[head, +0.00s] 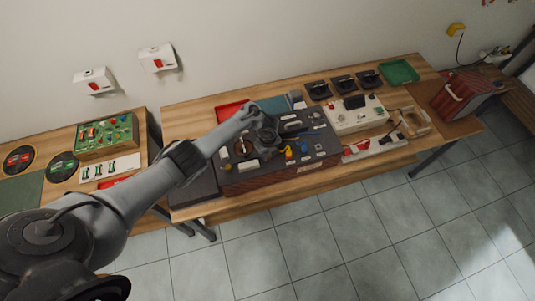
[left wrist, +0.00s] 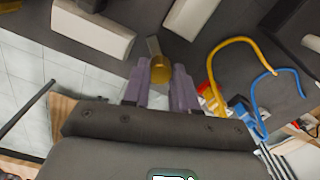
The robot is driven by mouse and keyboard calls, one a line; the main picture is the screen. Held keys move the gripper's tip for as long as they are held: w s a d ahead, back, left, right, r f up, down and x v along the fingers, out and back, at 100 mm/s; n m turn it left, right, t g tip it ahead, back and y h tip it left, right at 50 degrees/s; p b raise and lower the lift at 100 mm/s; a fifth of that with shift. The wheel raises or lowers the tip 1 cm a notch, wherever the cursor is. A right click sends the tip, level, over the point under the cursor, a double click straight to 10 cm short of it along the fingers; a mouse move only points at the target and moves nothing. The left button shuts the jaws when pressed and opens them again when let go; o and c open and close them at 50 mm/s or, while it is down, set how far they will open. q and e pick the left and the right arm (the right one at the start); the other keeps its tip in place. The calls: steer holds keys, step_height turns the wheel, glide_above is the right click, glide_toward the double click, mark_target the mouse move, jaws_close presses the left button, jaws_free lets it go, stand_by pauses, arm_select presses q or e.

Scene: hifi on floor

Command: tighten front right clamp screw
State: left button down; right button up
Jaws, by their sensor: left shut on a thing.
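My left gripper (head: 272,138) reaches over a dark fixture board (head: 285,176) on the long wooden table. In the left wrist view, its two purple-grey fingers (left wrist: 160,82) are shut on a round brass-coloured screw head (left wrist: 160,68). The screw is too small and covered by the gripper to make out in the head view. How far it is turned cannot be told. My right gripper is not in view.
Light blocks (left wrist: 92,27) and (left wrist: 190,15) lie near the fingers. A yellow cable (left wrist: 213,70) and a blue cable (left wrist: 254,95) curve close on the right. A white control box (head: 350,115) and a red toolbox (head: 462,97) stand right of the board.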

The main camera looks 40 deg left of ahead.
arm_select(q)
steer(key=shift+d, duration=0.1)
stand_by(0.3)
steer(key=c, duration=0.9)
jaws_free()
step_height(320, 180, up, 11)
steer(key=p, duration=0.2)
steer(key=shift+f+p, duration=0.1)
steer(key=shift+p, duration=0.25)
